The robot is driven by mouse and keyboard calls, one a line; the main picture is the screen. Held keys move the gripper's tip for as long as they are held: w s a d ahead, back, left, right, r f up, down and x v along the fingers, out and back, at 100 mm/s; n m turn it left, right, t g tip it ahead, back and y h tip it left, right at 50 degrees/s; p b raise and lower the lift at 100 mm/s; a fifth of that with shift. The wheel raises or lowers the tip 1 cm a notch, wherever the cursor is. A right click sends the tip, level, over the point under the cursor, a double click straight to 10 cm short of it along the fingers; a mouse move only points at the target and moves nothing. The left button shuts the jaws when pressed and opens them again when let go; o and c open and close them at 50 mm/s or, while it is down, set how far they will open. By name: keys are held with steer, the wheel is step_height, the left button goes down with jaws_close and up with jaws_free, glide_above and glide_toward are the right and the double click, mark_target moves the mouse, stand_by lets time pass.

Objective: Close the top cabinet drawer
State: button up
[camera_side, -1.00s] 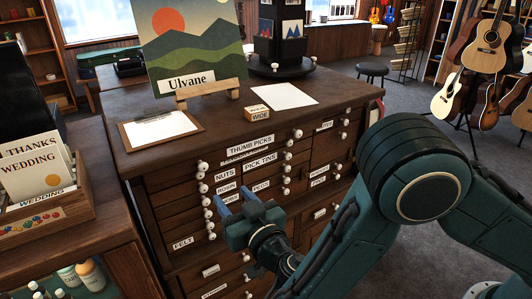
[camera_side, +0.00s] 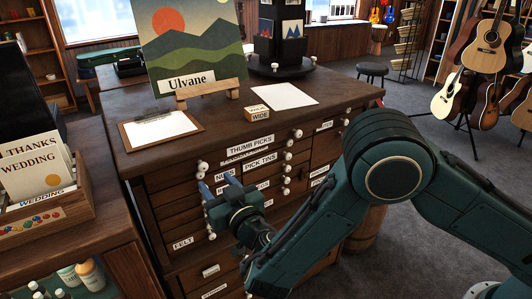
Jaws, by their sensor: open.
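The wooden cabinet (camera_side: 161,194) has several rows of small drawers with white knobs and paper labels. The top drawer, labelled THUMB PICKS (camera_side: 251,142), is at the upper front with a white knob at each end; a second label shows just below it. How far it stands out is hard to tell from here. My gripper (camera_side: 213,186) is open, its two blue fingers pointing at the cabinet front near the left column of knobs, just below the upper left knob (camera_side: 202,166). It partly hides the NUTS label and the labels below. I cannot tell whether a finger touches a knob.
On the cabinet top are a clipboard (camera_side: 160,131), a landscape picture on an easel (camera_side: 190,45), a small WIDE block (camera_side: 258,114), a white sheet (camera_side: 283,96) and a dark display stand (camera_side: 281,65). A card box (camera_side: 45,208) stands on the counter at left.

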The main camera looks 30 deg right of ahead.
mark_target(204, 168)
steer(key=shift+w, duration=3.65)
jaws_close()
